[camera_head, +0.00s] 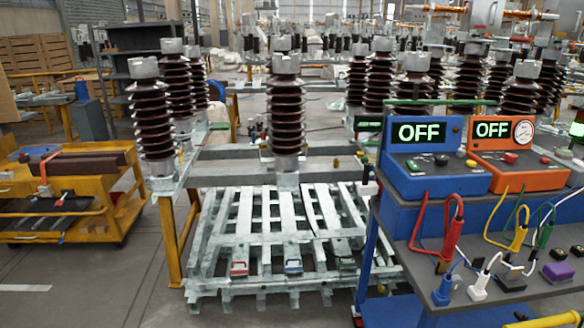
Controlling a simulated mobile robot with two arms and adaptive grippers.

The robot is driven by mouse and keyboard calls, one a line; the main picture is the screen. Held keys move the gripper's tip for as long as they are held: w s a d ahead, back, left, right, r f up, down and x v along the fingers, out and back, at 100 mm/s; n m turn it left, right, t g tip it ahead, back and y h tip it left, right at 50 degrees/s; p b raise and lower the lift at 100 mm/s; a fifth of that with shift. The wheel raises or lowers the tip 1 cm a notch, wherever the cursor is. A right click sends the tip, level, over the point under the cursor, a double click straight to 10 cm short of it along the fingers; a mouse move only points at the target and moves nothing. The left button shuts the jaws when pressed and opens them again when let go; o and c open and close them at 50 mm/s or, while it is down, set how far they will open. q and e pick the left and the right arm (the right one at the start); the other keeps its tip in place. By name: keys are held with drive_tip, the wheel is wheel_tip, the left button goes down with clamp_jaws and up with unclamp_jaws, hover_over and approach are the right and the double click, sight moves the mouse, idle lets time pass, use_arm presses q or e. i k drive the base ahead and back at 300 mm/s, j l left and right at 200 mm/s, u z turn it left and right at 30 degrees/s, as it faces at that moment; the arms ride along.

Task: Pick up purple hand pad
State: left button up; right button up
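A small purple pad-like block (558,272) sits on the grey lower shelf of the blue cart (480,215), near the right edge of the head view. I take it to be the purple hand pad. A dark clip-like piece and a small black block stand close behind and beside it. Neither of my grippers shows in this view, so nothing is seen touching the purple block.
The cart carries a blue OFF box (425,160) and an orange OFF box (515,155). Red, yellow, white, green and blue clamps with cables crowd the shelf. An insulator frame (290,165) stands left. Open floor (80,290) lies at lower left.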

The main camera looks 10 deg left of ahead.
sight(558, 273)
drive_tip(key=i+l, duration=0.25)
drive_tip(key=l, duration=0.15)
drive_tip(key=i+l+z, duration=0.1)
drive_tip(key=l, duration=0.3)
drive_tip(key=i+l, duration=0.35)
